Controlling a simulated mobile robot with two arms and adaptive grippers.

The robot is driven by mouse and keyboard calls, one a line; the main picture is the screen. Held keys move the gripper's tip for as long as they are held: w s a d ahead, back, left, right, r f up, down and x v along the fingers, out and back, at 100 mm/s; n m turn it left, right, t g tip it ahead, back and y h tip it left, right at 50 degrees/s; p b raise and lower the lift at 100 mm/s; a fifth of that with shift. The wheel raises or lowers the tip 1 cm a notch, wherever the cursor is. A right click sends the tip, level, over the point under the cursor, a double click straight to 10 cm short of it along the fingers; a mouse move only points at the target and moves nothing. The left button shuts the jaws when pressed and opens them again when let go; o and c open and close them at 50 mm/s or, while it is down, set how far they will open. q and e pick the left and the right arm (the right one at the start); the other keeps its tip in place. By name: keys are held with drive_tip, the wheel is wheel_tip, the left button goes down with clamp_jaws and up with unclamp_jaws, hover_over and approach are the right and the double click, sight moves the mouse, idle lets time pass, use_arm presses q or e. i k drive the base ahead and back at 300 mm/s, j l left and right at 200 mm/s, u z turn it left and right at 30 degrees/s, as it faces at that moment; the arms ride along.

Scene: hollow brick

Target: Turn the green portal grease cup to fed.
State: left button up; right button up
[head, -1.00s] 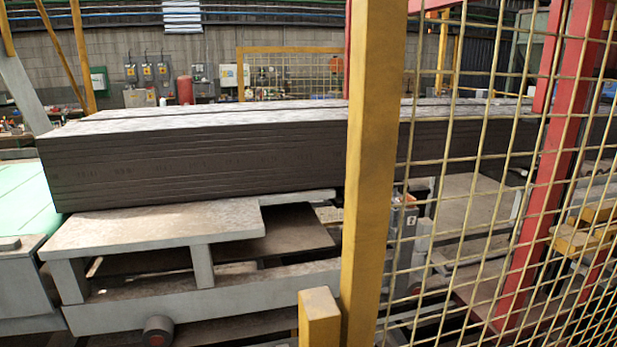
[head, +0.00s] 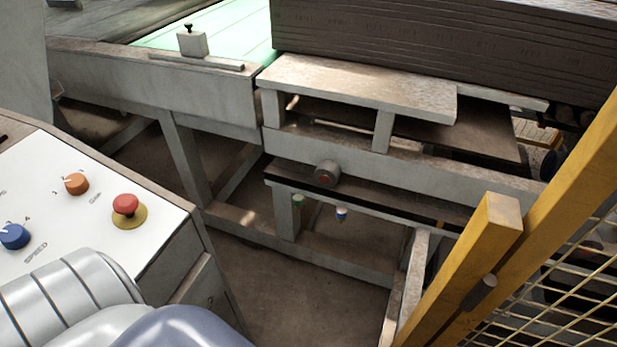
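A small green-topped cup (head: 299,201) sits low under the machine frame, beside a frame leg and below the round roller end. It is small and partly in shadow, so its setting cannot be read. A similar small cup in blue and white (head: 341,213) hangs a little to its right. Neither of my grippers shows in the head view. Only parts of my own arm show at the bottom left.
A control panel (head: 70,215) with an orange knob (head: 76,183), a blue knob (head: 13,236) and a red mushroom button (head: 127,205) stands at left. A yellow post (head: 540,215) and mesh fence (head: 560,300) block the right. Open floor (head: 290,290) lies below the frame.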

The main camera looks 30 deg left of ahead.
sight(298, 199)
drive_tip(key=u, duration=1.15)
